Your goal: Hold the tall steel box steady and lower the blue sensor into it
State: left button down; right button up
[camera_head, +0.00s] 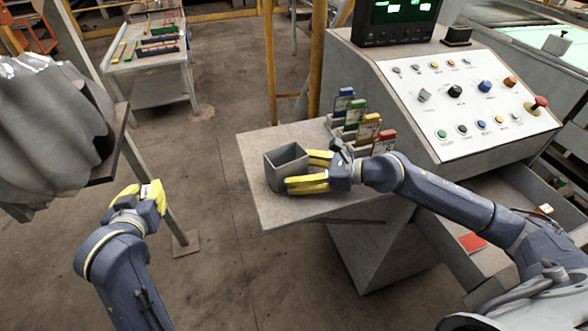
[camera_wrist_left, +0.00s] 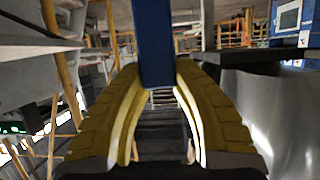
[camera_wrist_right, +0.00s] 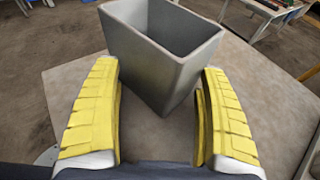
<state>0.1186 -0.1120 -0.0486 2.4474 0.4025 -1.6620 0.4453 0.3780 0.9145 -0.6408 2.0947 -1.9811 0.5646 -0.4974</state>
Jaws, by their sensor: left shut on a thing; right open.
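The tall steel box (camera_head: 287,168) stands upright and open-topped on the grey table shelf. It also shows in the right wrist view (camera_wrist_right: 160,55), where no contents are visible in the part of its inside that shows. My right gripper (camera_head: 302,170) is open beside the box. Its fingertips reach to either side of the box's near corner, and I cannot tell whether they touch it. My left gripper (camera_head: 151,196) is shut on the blue sensor, a blue bar between its fingers in the left wrist view (camera_wrist_left: 153,45). It is away from the box, left of the shelf.
Blue, green, yellow and red items (camera_head: 343,100) stand in a row at the back of the shelf. A control console (camera_head: 470,105) with buttons rises on the right. A grey draped shape (camera_head: 45,130) is at the far left. Open floor lies between my left gripper and the shelf.

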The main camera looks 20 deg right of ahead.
dwell(0.3)
grip_shut()
dwell(0.5)
jog(key=shift+c, duration=0.4)
grip_release()
